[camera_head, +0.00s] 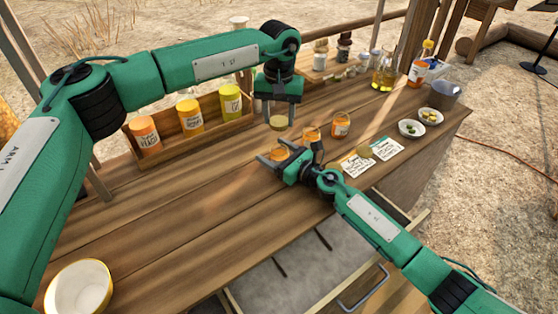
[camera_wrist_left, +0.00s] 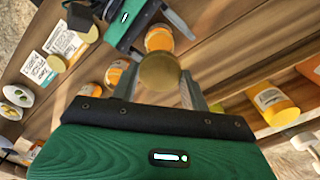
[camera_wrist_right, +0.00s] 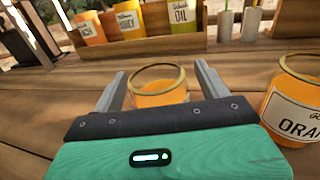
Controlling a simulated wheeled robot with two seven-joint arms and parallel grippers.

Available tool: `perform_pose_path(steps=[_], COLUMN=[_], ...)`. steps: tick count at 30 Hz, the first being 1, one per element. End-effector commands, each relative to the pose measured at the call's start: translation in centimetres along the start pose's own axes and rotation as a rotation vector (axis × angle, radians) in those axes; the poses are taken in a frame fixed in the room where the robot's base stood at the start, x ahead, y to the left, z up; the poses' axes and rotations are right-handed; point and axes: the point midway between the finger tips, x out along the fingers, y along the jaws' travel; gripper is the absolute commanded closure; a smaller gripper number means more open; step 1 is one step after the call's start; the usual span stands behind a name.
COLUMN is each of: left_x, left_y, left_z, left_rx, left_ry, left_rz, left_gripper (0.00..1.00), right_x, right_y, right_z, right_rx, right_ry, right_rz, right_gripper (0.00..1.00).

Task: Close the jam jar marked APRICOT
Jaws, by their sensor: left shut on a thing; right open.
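My left gripper (camera_head: 279,112) is shut on a gold lid (camera_head: 280,122), which also fills the space between the fingers in the left wrist view (camera_wrist_left: 160,72). It holds the lid in the air just behind my right gripper. My right gripper (camera_head: 284,157) is open, with its fingers either side of an open orange jar (camera_head: 279,153). That jar stands upright with a bare rim in the right wrist view (camera_wrist_right: 160,88); its label is hidden. A neighbouring open jar (camera_wrist_right: 296,105) reads "ORAN...". No APRICOT label is readable.
A wooden rack (camera_head: 196,132) with several bottles stands behind. Printed cards (camera_head: 388,149) with a gold lid (camera_head: 365,151) lie right of the jars. Small bowls (camera_head: 411,128) and an oil bottle (camera_head: 384,76) stand farther right. A bowl (camera_head: 78,288) sits front left.

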Motion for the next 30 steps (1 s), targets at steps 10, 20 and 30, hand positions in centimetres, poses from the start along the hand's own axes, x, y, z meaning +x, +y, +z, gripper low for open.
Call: perform_pose_path(steps=[10,20,30], left_x=[0.0,0.0,3.4], left_y=[0.0,0.0,0.0], left_z=[0.0,0.0,0.1], left_rx=[0.000,0.000,0.000], left_ry=[0.000,0.000,-0.002], left_rz=[0.000,0.000,-0.001], left_gripper=[0.75,0.75,0.75], right_x=[0.2,0.2,0.2], right_y=[0.0,0.0,0.0], right_z=[0.0,0.0,0.0], right_rx=[0.000,0.000,0.000], right_ry=[0.000,0.000,0.000], right_rz=[0.000,0.000,0.000], right_gripper=[0.28,0.90,0.90])
